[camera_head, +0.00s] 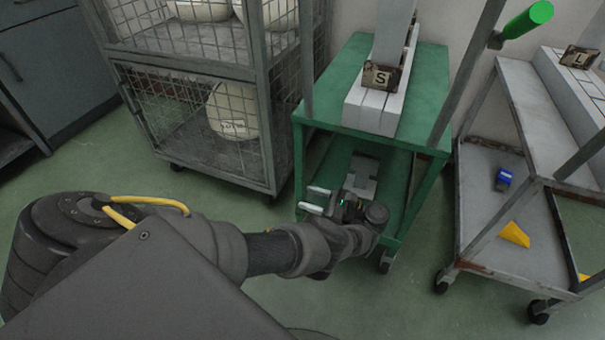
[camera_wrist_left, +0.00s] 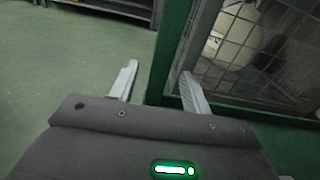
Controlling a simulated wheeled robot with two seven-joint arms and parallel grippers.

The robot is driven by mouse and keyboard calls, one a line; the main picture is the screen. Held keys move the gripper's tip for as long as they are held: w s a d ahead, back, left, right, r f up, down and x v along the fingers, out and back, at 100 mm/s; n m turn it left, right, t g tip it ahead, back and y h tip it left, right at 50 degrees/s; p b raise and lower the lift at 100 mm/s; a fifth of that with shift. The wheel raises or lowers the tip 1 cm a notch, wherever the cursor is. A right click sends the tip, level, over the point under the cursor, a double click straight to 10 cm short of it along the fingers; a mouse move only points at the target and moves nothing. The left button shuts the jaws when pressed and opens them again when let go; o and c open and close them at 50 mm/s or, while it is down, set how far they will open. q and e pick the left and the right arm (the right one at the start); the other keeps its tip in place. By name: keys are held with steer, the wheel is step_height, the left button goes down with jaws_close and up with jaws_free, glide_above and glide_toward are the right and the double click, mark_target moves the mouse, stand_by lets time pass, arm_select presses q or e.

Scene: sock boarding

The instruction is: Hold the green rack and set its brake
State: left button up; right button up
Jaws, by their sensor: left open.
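The green rack (camera_head: 428,80) stands in the middle of the head view, with a green top, a lower shelf and green corner posts. Its caster (camera_head: 385,263) shows at the lower right corner; I cannot make out a brake. My left gripper (camera_head: 314,200) is open and empty, low by the rack's front left side. In the left wrist view, a green post (camera_wrist_left: 168,55) of the rack appears between the open fingers of the left gripper (camera_wrist_left: 158,73), nearer the right finger. I cannot tell whether it touches. My right gripper is out of view.
A wire cage (camera_head: 190,75) holding pale rounded bundles stands left of the rack. A grey trolley (camera_head: 520,110) with a green handle (camera_head: 528,20) stands to the right. White boxes with an S sign (camera_head: 380,78) sit on the rack. Green floor is free in front.

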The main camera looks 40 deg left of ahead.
arm_select(q)
steer(key=x, duration=0.5)
steer(key=shift+s+a, duration=0.1)
steer(key=shift+a, duration=0.2)
jaws_close()
stand_by(1.1)
